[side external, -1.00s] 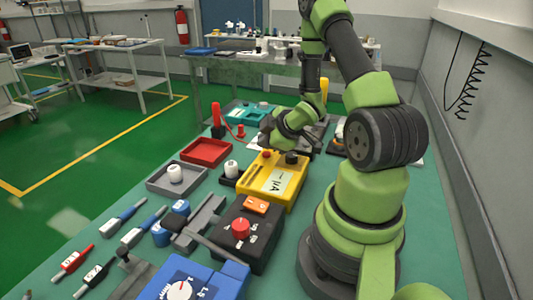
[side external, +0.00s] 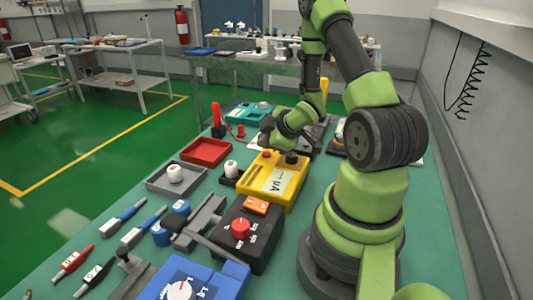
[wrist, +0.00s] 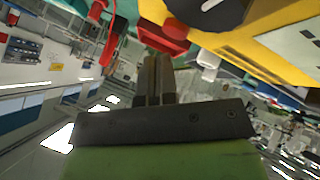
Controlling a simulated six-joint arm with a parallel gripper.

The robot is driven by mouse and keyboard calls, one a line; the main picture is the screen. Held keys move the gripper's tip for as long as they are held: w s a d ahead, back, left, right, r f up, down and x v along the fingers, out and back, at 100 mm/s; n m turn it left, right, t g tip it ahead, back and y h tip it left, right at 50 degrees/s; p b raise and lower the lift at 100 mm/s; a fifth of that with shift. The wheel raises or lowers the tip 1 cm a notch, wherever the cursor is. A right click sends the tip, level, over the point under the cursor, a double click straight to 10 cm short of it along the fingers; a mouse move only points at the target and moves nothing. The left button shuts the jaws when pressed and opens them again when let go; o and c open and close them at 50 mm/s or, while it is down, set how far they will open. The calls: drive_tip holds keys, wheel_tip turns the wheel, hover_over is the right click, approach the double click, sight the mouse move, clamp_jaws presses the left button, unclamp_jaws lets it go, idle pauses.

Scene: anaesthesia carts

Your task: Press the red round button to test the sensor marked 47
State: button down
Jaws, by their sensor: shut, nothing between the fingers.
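A yellow box (side external: 274,180) with a µA label stands mid-bench. A red round button (side external: 266,154) and a black knob sit at its far end. The yellow box (wrist: 285,38), a red button-like part (wrist: 162,39) and the black knob (wrist: 207,8) also show in the wrist view. My gripper (side external: 264,140) is just beyond and above that end of the box. In the wrist view its fingers (wrist: 153,68) are shut and empty, apparently apart from the red part. Another small red round part (side external: 240,131) stands farther back. I cannot read a 47 anywhere.
A black box with a red knob (side external: 240,228) and a blue box (side external: 190,278) stand nearer. A red tray (side external: 206,143), a grey tray (side external: 158,182) and a white-topped part (side external: 231,168) lie left. A teal box (side external: 240,112) is behind.

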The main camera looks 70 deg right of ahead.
sight(266, 154)
drive_tip(key=shift+f, duration=0.15)
idle(0.7)
drive_tip(key=shift+f, duration=0.25)
drive_tip(key=shift+f, duration=0.4)
idle(0.5)
drive_tip(key=shift+r, duration=0.8)
drive_tip(key=shift+r, duration=0.1)
drive_tip(key=shift+r, duration=2.45)
